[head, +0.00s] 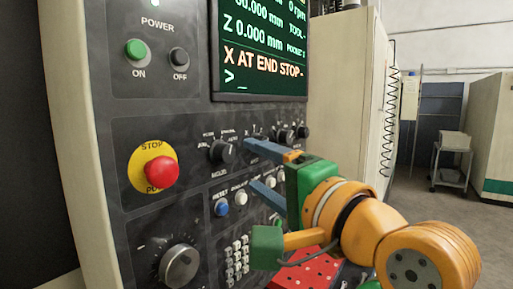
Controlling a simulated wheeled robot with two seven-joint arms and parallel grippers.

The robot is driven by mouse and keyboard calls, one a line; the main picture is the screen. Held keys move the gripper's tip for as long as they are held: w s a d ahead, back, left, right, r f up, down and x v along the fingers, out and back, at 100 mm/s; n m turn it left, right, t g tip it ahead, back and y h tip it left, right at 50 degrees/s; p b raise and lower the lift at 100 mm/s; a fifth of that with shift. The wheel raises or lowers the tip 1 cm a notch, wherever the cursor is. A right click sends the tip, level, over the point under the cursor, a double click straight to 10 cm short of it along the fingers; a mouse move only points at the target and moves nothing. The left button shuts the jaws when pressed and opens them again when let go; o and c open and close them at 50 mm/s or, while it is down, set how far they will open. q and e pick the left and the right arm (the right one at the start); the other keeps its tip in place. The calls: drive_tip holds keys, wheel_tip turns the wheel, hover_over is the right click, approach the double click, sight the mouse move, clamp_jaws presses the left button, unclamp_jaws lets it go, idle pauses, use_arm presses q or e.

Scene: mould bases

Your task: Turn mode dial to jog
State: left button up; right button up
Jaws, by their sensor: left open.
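The mode dial (222,152) is a black knob with small labels around it, on the dark control panel below the screen. Its pointer setting is too small to read. My left gripper (251,164) is open, its two blue fingers pointing left towards the panel. The upper fingertip is just right of the mode dial in the picture; the lower one is below right of it. Nothing shows between the fingers. I cannot tell whether a finger touches the panel. My right gripper is not in view.
The screen (262,50) reads "X AT END STOP". More black knobs (285,137) sit right of the mode dial. A red stop button (161,171), blue button (221,207), keypad (236,260) and large lower dial (180,268) surround it. A red holed plate (305,275) lies below.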

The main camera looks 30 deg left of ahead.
sight(224, 155)
use_arm(q)
drive_tip(key=a+p, duration=0.1)
drive_tip(key=a+r, duration=0.1)
drive_tip(key=a, duration=0.1)
drive_tip(key=a+p, duration=0.1)
drive_tip(key=shift+s+a+r+p, duration=0.25)
drive_tip(key=shift+a+r+p, duration=0.05)
drive_tip(key=shift+a+p, duration=0.05)
drive_tip(key=shift+w+a+f, duration=0.25)
drive_tip(key=shift+w+a, duration=0.2)
drive_tip(key=shift+a, duration=0.35)
drive_tip(key=shift+w+d+f, duration=0.1)
drive_tip(key=shift+w+f, duration=0.1)
drive_tip(key=shift+w, duration=0.3)
drive_tip(key=shift+d, duration=0.1)
drive_tip(key=shift+c, duration=1.1)
drive_tip(key=shift+s+r, duration=0.1)
drive_tip(key=shift+s, duration=0.1)
drive_tip(key=c, duration=0.7)
clamp_jaws()
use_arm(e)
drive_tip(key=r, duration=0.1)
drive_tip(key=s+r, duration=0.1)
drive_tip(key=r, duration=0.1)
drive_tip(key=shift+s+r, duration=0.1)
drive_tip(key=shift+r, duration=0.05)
